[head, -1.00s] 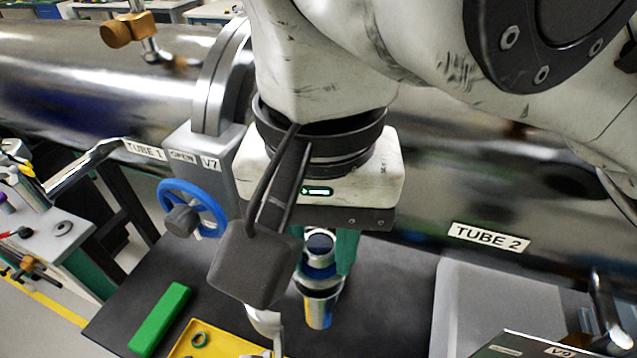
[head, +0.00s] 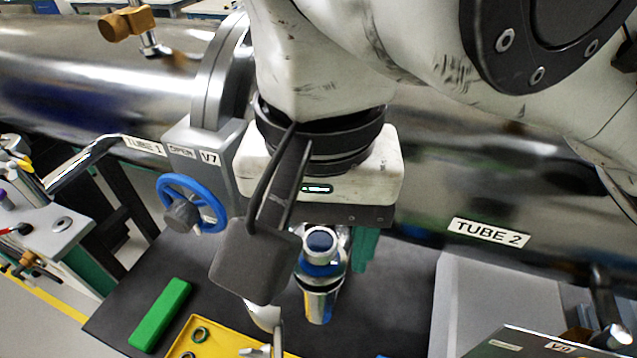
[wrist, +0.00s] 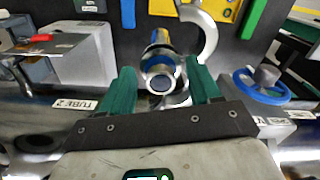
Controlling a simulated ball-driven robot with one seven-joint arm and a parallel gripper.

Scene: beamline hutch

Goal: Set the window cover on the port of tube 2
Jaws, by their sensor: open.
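A shiny round piece with a dark disc in a silver rim, apparently the window cover (head: 320,240), is below my gripper. It also shows in the wrist view (wrist: 160,80). It is lined up with a shiny metal cylinder with a blue band, apparently the port (head: 318,303); I cannot tell whether it is fully seated. My gripper (wrist: 163,88) is open, with one green finger on either side of the round piece and visible gaps. In the head view the left finger is hidden. Tube 2 (head: 410,205) runs behind, with its label (head: 488,233).
A blue handwheel (head: 192,204) is on the valve at left. A green block (head: 160,313) and a yellow tray (head: 225,335) with small rings lie on the dark table (head: 120,310). A grey box (head: 480,290) stands at right.

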